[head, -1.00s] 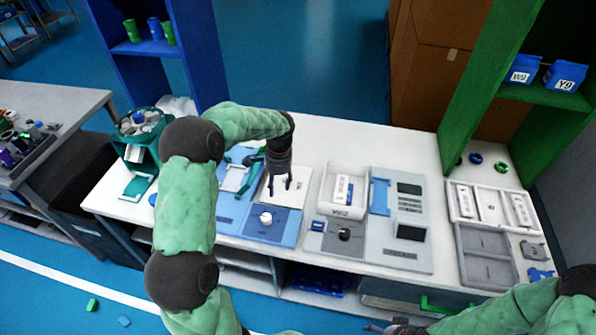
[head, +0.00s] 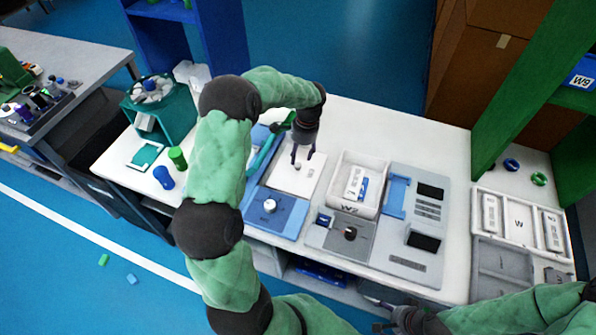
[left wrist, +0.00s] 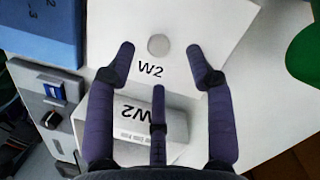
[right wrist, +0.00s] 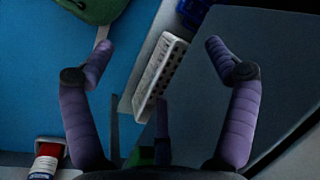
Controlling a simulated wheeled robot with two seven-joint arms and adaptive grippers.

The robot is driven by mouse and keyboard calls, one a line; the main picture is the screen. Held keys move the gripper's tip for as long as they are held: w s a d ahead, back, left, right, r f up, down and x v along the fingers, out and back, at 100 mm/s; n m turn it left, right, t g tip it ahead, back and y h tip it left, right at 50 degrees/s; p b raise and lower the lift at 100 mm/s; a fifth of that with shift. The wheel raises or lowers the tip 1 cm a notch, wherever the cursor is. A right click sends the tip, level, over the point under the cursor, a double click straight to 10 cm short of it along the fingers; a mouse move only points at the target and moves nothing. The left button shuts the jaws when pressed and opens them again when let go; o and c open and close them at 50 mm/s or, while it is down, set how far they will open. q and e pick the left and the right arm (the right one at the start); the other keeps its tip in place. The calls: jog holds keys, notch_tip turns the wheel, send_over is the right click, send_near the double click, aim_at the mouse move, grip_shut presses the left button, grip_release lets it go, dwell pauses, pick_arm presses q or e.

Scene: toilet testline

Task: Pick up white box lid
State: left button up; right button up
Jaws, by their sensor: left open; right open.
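The white box lid (head: 285,181) lies flat on the table beside the blue panel, with a small round knob. In the left wrist view the lid (left wrist: 205,30) bears "W2" and its knob (left wrist: 158,45) sits between my fingertips. My left gripper (head: 303,156) is open just above the lid, fingers pointing down around the knob; contact cannot be told. The open white W2 box (head: 343,205) stands to the lid's right, holding a labelled white packet (head: 355,184). My right gripper (right wrist: 155,60) is open and empty, low near the front of the table.
A blue panel (head: 265,222) with a white knob is in front of the lid. A grey device (head: 405,256) and a white parts tray (head: 481,192) stand further right. A green cup (head: 177,158) and a blue cup (head: 164,177) stand left of my arm. The table behind the boxes is clear.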

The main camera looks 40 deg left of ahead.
aim_at(298, 165)
pick_arm(q)
jog(key=f, duration=0.1)
jog(key=f+b, duration=0.1)
jog(key=f, duration=0.3)
jog(key=shift+s+b, duration=0.35)
jog(key=shift+b, duration=0.05)
jog(key=shift+c, duration=0.3)
grip_shut()
